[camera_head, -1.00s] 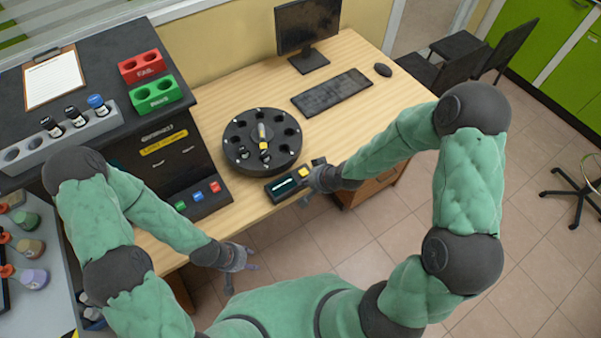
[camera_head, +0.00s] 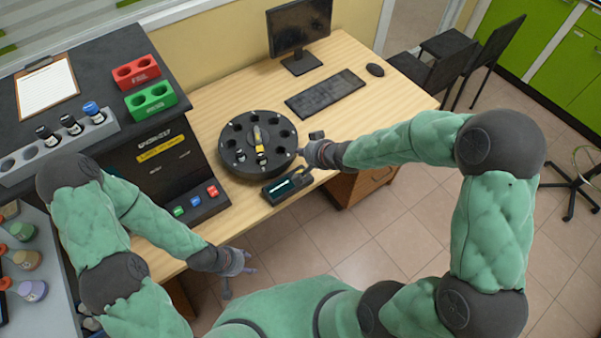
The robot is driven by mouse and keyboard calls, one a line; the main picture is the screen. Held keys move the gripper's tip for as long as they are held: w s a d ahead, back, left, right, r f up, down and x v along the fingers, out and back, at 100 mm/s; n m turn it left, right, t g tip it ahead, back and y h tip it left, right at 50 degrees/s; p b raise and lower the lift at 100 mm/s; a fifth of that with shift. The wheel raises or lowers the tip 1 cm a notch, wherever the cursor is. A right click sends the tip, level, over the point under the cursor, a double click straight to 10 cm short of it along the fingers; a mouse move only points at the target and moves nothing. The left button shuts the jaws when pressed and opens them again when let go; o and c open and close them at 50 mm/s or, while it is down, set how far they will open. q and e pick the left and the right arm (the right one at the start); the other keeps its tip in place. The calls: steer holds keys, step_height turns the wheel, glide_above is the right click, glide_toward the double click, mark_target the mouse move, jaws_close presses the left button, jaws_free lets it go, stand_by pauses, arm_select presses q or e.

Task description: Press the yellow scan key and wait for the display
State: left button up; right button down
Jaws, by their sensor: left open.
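The scanner (camera_head: 288,186) is a small dark box at the front edge of the wooden desk. Its display (camera_head: 278,189) shows a pale lit strip. The yellow scan key (camera_head: 300,171) is at its right end, partly hard to make out. My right gripper (camera_head: 309,148) is just behind and right of the key, seemingly apart from it; its fingers are too small to tell open from shut. My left gripper (camera_head: 246,267) is open and empty, low in front of the desk, away from the scanner.
A black round carousel (camera_head: 236,163) stands behind the scanner, holding a vial with yellow on it (camera_head: 260,146). A dark machine (camera_head: 165,160) with green, blue and red buttons stands to the left. A keyboard (camera_head: 326,93) and monitor (camera_head: 299,27) are farther back.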

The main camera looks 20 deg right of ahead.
mark_target(303, 170)
steer(key=shift+f, duration=0.15)
step_height(303, 170, down, 8)
steer(key=b, duration=0.8)
steer(key=shift+f, duration=0.25)
steer(key=shift+f+b, duration=0.15)
steer(key=shift+b, duration=0.2)
stand_by(0.8)
steer(key=shift+f, duration=0.3)
steer(key=shift+f+b, duration=0.4)
steer(key=shift+f, duration=0.05)
stand_by(0.8)
steer(key=shift+r, duration=0.15)
steer(key=shift+r+p, duration=0.75)
steer(key=shift+p, duration=0.15)
steer(key=shift+r, duration=0.1)
